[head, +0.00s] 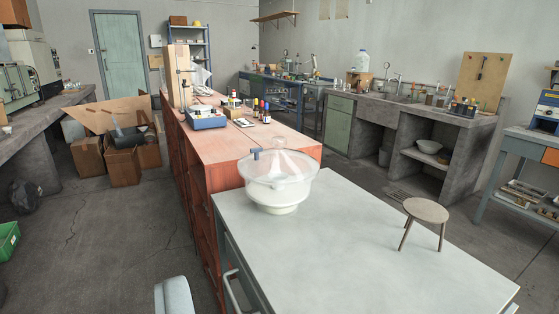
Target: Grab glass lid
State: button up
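The bowl stands at the far left corner of the pale grey bench top (350,255), close to the red-brown cabinet. The lid looks seated over the bowl's rim, but the clear glass makes its edge hard to tell.
A small wooden stool (426,211) stands on the right part of the bench top. The red-brown cabinet (245,145) behind holds several bottles and a blue device (207,117). The bench's front middle is clear. Cardboard boxes (122,160) stand on the floor at left.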

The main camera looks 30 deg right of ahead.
aim_at(277, 165)
jog(key=k+l+z, duration=0.1)
jog(key=k+z, duration=0.15)
jog(key=k, duration=0.4)
jog(key=i+z, duration=0.1)
jog(key=z, duration=0.4)
jog(key=j+z, duration=0.15)
jog(key=z, duration=0.3)
jog(key=i+j+z, duration=0.1)
jog(key=z, duration=0.4)
jog(key=i+j, duration=0.1)
jog(key=j, duration=0.3)
jog(key=i+j, duration=0.1)
jog(key=j, duration=0.3)
jog(key=i+j, duration=0.15)
jog(key=j, duration=0.25)
jog(key=i+j, duration=0.1)
jog(key=j, duration=0.3)
jog(key=i+j, duration=0.1)
jog(key=j, duration=0.3)
jog(key=i+j, duration=0.1)
jog(key=j, duration=0.3)
jog(key=i+j, duration=0.1)
jog(key=j, duration=0.3)
